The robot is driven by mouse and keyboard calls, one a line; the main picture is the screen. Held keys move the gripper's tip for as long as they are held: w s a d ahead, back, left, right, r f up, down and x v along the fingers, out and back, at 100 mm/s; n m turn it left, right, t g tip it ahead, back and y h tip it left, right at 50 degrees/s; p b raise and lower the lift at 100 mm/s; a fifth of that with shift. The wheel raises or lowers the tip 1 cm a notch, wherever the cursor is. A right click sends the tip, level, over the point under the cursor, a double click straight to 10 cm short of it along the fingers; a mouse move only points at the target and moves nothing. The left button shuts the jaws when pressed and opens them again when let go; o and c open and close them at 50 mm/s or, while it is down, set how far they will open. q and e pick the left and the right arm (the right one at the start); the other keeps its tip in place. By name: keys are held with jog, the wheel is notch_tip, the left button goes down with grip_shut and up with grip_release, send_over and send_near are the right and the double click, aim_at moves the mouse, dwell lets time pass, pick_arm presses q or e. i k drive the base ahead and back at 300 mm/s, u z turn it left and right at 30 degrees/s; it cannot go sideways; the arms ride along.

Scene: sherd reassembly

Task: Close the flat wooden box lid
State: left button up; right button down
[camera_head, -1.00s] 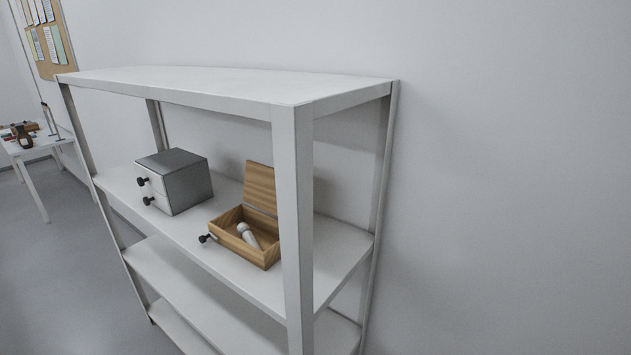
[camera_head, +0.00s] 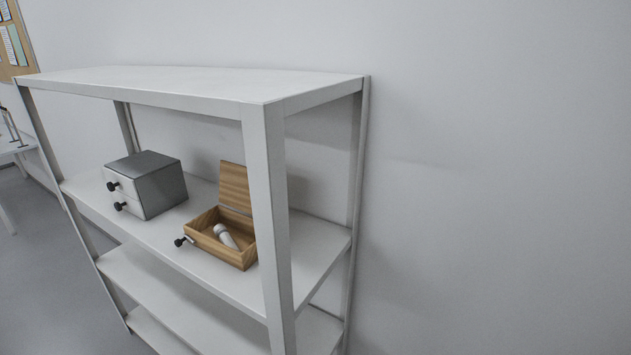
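A flat wooden box (camera_head: 205,243) sits on the upper inner shelf of a white rack. Its lid (camera_head: 235,186) stands open, raised at the back and leaning slightly. A white rounded object (camera_head: 226,237) lies inside the box. A dark knob (camera_head: 181,241) shows at the box's front left. The rack's front post hides part of the box's right side. Neither of my grippers is in view.
A grey box with two white drawers and dark knobs (camera_head: 164,182) stands left of the wooden box. The rack's front post (camera_head: 268,215) and top board (camera_head: 200,83) frame the shelf. The shelf (camera_head: 318,240) is bare at right. A white table (camera_head: 14,146) shows at far left.

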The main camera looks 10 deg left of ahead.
aim_at(234, 184)
jog(key=u, duration=2.4)
jog(key=i, duration=1.9)
jog(key=z, duration=2.95)
